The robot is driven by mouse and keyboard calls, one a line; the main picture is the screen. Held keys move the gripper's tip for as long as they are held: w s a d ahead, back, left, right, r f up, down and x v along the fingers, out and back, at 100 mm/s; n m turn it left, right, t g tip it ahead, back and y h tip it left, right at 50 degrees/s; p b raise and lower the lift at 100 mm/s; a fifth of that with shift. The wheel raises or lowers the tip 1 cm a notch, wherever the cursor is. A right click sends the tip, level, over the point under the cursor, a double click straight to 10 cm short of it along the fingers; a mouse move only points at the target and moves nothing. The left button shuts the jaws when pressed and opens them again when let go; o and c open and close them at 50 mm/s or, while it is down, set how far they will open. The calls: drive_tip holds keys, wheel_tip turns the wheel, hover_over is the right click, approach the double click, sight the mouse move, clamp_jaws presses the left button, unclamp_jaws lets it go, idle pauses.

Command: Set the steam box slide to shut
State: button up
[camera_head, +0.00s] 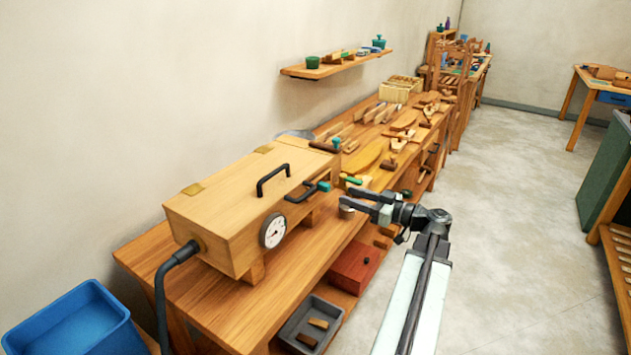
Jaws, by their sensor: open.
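The steam box (235,205) is a long pale wooden box on the bench at left, with brass hinges, a black lid handle (272,178) and a round gauge (273,231). On its front, near the right end, is a black handle-like part with a teal end (323,186). A dark bar with a teal knob (336,144) shows at its far end. I cannot tell for certain which part is the slide, or its setting. My gripper (346,200) is open and empty, just right of the front teal part and apart from it.
A wooden bench (200,290) runs back along the wall, with several tools and wooden pieces beyond the box. A black hose (165,285) leaves the box's near end. A red box (354,267) and grey tray (311,325) sit low. The floor (510,220) at right is clear.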

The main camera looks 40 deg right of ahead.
sight(329, 188)
drive_tip(key=shift+x, duration=4)
drive_tip(key=shift+d, duration=0.15)
clamp_jaws()
